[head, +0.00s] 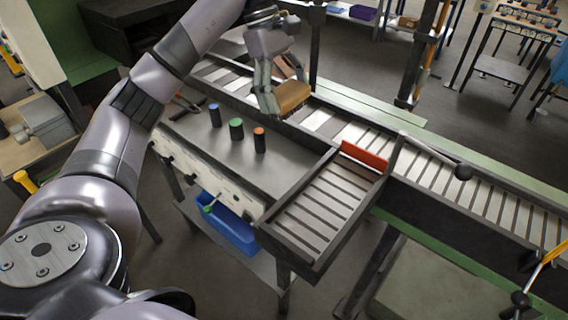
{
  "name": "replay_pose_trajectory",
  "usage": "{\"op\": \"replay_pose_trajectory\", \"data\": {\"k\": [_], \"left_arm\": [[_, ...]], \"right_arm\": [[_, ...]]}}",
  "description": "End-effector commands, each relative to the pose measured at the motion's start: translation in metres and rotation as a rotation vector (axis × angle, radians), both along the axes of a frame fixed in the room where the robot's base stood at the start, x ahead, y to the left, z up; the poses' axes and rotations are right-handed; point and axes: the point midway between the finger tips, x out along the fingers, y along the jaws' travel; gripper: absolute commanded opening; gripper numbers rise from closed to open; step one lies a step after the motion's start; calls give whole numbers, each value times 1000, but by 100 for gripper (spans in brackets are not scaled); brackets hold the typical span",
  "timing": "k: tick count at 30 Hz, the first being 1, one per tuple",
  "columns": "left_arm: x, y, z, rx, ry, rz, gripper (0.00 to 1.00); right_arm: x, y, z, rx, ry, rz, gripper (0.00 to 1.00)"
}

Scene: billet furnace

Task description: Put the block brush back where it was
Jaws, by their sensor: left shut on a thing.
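My left gripper (281,97) is shut on the block brush (293,95), a tan-brown block, at the top centre of the head view. The fingers cover part of the brush. Gripper and brush show over the near rail of the roller conveyor (340,128), behind the grey bench top (200,131). I cannot tell whether the brush touches anything beneath it. My right gripper is out of view.
Blue, green (236,128) and orange-topped cylinders stand on the bench near the conveyor. A slatted side tray (318,215) with a red-orange bar (364,155) adjoins the conveyor. A blue bin (228,236) sits below.

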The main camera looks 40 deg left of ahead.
Motion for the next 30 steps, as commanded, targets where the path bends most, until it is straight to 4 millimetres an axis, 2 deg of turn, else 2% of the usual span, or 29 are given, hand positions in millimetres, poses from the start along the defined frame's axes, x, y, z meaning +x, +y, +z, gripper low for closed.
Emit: {"op": "replay_pose_trajectory", "data": {"k": [1, 3, 6, 11, 15, 20, 23, 30], "left_arm": [[-1, -1, -16, -2, 6, -1, 48], [-1, -1, -32, -2, 6, -4, 48], [-1, -1, -54, -3, 6, -4, 48], [-2, 0, -92, 1, 8, -3, 48], [-2, -1, -121, 0, 5, -4, 48], [0, -1, -138, -1, 2, -4, 48], [0, 0, -143, 0, 1, -4, 48], [-1, -1, -174, -2, 3, -4, 48]], "right_arm": [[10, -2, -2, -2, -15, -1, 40], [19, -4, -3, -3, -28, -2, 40], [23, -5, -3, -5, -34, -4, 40], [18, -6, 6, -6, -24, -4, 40], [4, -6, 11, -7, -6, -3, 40], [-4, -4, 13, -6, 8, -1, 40], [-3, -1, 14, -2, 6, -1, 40], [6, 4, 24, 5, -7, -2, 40]]}}
